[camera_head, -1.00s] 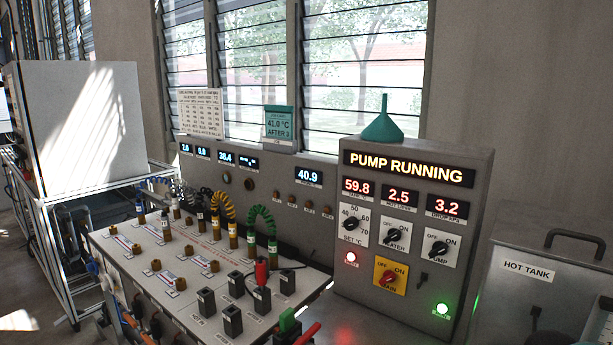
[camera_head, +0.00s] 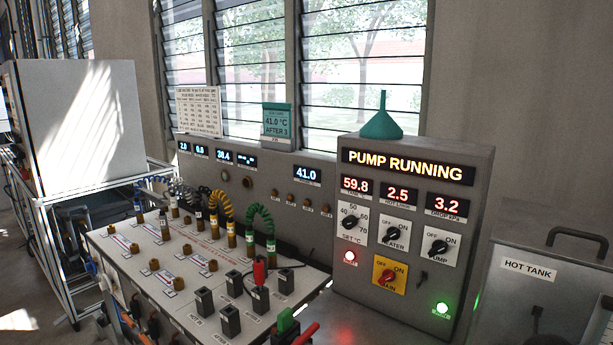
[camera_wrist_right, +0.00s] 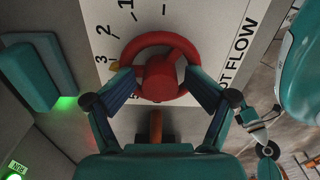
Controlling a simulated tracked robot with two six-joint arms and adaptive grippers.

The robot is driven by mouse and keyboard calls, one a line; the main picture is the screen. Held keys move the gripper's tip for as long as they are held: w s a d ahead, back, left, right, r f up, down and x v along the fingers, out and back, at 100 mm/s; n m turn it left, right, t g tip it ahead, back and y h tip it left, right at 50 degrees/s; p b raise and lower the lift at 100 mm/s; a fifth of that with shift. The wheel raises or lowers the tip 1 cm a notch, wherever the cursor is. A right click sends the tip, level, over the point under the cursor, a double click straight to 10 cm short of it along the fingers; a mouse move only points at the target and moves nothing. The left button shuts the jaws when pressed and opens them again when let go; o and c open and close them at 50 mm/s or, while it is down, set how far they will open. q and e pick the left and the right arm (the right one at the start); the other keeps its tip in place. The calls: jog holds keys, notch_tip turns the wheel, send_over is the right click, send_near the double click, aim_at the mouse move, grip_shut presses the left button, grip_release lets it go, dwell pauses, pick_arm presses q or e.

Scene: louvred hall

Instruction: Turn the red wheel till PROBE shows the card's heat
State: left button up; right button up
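The red wheel (camera_wrist_right: 160,68) shows in the right wrist view, on a panel with a printed scale and the words "HOT FLOW". My right gripper (camera_wrist_right: 161,80) has its two fingers against opposite sides of the wheel's rim, closed on it. In the head view, the PROBE display (camera_head: 307,176) reads 41.0. The teal card (camera_head: 277,121) on the ledge by the window reads 41.0 °C, AFTER 3. The wheel and both my grippers are out of the head view.
The grey control box (camera_head: 415,165) reads PUMP RUNNING, with 59.8, 2.5 and 3.2 below. A teal funnel (camera_head: 382,122) stands on it. The bench panel (camera_head: 200,235) carries several sockets, coiled leads and black blocks. The HOT TANK (camera_head: 540,285) stands at the right.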

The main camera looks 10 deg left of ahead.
notch_tip(320, 180, up, 7)
jog(key=p, duration=0.6)
jog(key=shift+r, duration=0.15)
notch_tip(320, 180, up, 12)
dwell(0.6)
dwell(1.8)
